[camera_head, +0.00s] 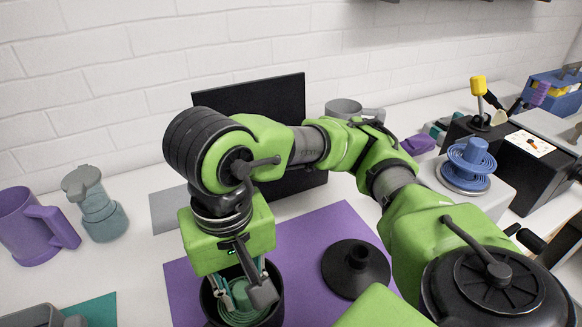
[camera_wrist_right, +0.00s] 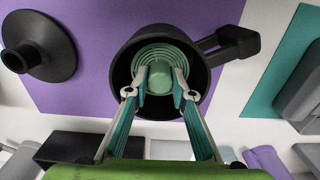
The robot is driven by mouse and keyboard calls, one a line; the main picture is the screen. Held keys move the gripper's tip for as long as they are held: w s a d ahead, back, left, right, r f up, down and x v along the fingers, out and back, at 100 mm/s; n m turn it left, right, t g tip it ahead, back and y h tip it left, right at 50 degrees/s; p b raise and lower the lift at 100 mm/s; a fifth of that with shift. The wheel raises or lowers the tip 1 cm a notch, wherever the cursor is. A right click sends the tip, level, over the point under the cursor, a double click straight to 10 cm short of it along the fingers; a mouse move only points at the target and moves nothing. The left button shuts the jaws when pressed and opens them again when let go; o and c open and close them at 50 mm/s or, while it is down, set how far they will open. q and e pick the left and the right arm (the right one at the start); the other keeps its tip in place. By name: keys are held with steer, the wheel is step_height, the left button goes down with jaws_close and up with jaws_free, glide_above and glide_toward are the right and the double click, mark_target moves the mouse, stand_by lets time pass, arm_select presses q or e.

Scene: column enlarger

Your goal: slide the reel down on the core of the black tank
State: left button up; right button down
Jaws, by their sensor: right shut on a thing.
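The black tank (camera_head: 273,313) stands open on the purple mat, at the bottom of the head view. It also shows in the wrist view (camera_wrist_right: 205,72), with a black handle. The green reel (camera_wrist_right: 158,52), with ringed spirals, sits inside the tank's mouth; part of it shows in the head view (camera_head: 238,312). My right gripper (camera_wrist_right: 159,82) points down into the tank, its two fingers shut on the reel's middle hub. The tank's core is hidden, so I cannot tell how low the reel sits on it. My left gripper is not in view.
A black funnel-shaped lid (camera_head: 356,270) lies on the purple mat (camera_head: 320,232) beside the tank. A purple jug (camera_head: 22,228) and a grey-green bottle (camera_head: 100,212) stand left. A blue reel (camera_head: 468,163) stands right. A black panel (camera_head: 262,95) stands behind my right arm.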

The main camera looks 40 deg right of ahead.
steer(key=shift+f, duration=0.2)
steer(key=c, duration=1.7)
jaws_free()
steer(key=shift+r+p, duration=0.35)
steer(key=shift+r, duration=0.4)
steer(key=shift+r+p, duration=1.15)
steer(key=shift+r, duration=0.7)
steer(key=shift+r+p, duration=0.9)
steer(key=shift+r, duration=0.55)
